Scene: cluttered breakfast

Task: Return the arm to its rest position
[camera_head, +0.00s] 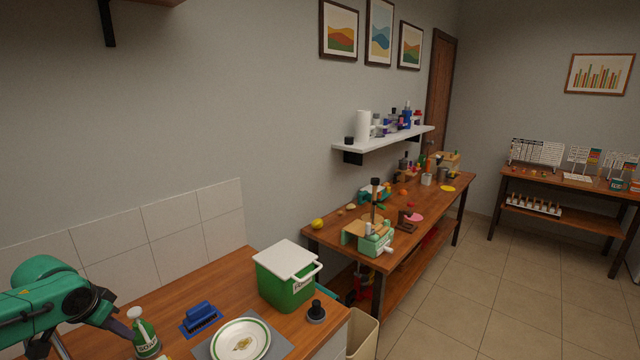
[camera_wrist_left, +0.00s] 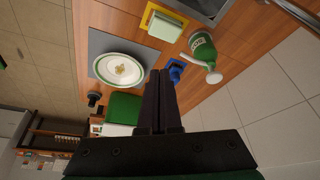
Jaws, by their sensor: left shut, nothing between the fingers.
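My left arm, green and dark, comes in from the left in the head view. Its gripper (camera_head: 118,324) is above the near left part of the wooden counter, close to a green soap bottle (camera_head: 145,338). In the left wrist view the two dark fingers (camera_wrist_left: 160,74) are together with nothing between them. The bottle (camera_wrist_left: 203,50) shows there to the right of the fingertips, apart from them. My right gripper is in neither view.
On the counter are a blue brush (camera_head: 200,317), a plate (camera_head: 240,341) on a grey mat (camera_head: 202,350), a green bin with white lid (camera_head: 285,273) and a black knob-like item (camera_head: 316,311). A yellow tray with a sponge (camera_wrist_left: 164,24) also shows. A tiled wall (camera_head: 170,215) stands behind.

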